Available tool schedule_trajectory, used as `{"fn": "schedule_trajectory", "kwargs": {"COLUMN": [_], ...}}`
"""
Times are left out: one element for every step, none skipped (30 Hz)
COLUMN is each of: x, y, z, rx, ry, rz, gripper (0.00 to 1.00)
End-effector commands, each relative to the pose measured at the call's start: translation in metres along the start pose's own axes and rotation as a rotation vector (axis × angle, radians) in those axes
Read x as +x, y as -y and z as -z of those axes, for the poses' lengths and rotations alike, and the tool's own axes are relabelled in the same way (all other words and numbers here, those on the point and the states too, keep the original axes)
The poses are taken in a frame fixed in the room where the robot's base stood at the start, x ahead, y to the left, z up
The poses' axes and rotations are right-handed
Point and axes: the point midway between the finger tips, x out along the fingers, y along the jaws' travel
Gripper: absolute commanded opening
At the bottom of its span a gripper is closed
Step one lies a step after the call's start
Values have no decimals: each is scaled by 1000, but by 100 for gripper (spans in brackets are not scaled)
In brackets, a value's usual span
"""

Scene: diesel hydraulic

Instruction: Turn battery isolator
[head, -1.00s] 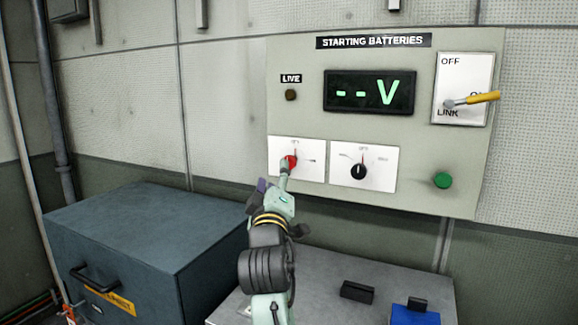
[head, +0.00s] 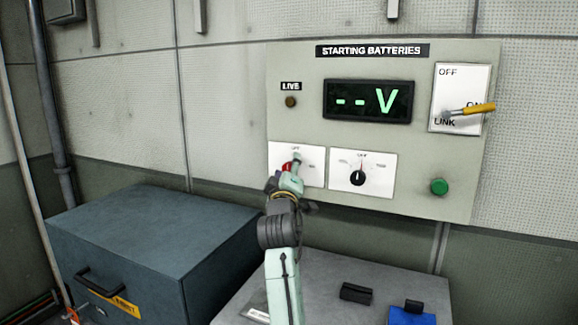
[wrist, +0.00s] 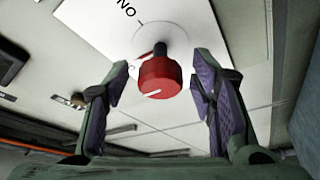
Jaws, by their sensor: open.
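The battery isolator is a red rotary knob (wrist: 160,76) on a white plate at the lower left of the STARTING BATTERIES panel. In the head view the red knob (head: 287,166) is partly hidden behind my gripper (head: 293,168). In the wrist view my gripper (wrist: 163,88) is open, with one dark-padded finger on each side of the knob and visible gaps between. A white line marks the knob's face. The word ON shows on the plate (wrist: 185,25) beside it.
A black knob (head: 357,177) sits on the plate to the right. The panel also has a "--V" display (head: 367,101), a yellow-handled lever (head: 470,109), a green button (head: 439,187) and a LIVE lamp (head: 291,101). Below stand a blue-grey cabinet (head: 150,235) and a grey top (head: 330,275).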

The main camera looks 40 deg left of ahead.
Motion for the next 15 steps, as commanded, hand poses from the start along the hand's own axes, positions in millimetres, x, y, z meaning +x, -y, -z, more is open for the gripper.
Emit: {"fn": "schedule_trajectory", "kwargs": {"x": [2,2,2,2,2,2,2,2,2,2,2,2,2,2,2], "y": [0,0,1,1,1,1,1,1,1,1,1,1,1,1,1], "z": [0,0,0,0,-1,-1,0,0,0,0,0,0,0,0,0], "rx": [0,0,0,0,0,0,0,0,0,0,1,1,1,1,1], "ry": [1,1,1,1,1,1,1,1,1,1,1,0,0,0,0], "rz": [1,1,1,1,1,1,1,1,1,1,1,1,1,1,1], "gripper": [51,51,51,51,51,51,51,51,50,48,46,43,41,39,36]}}
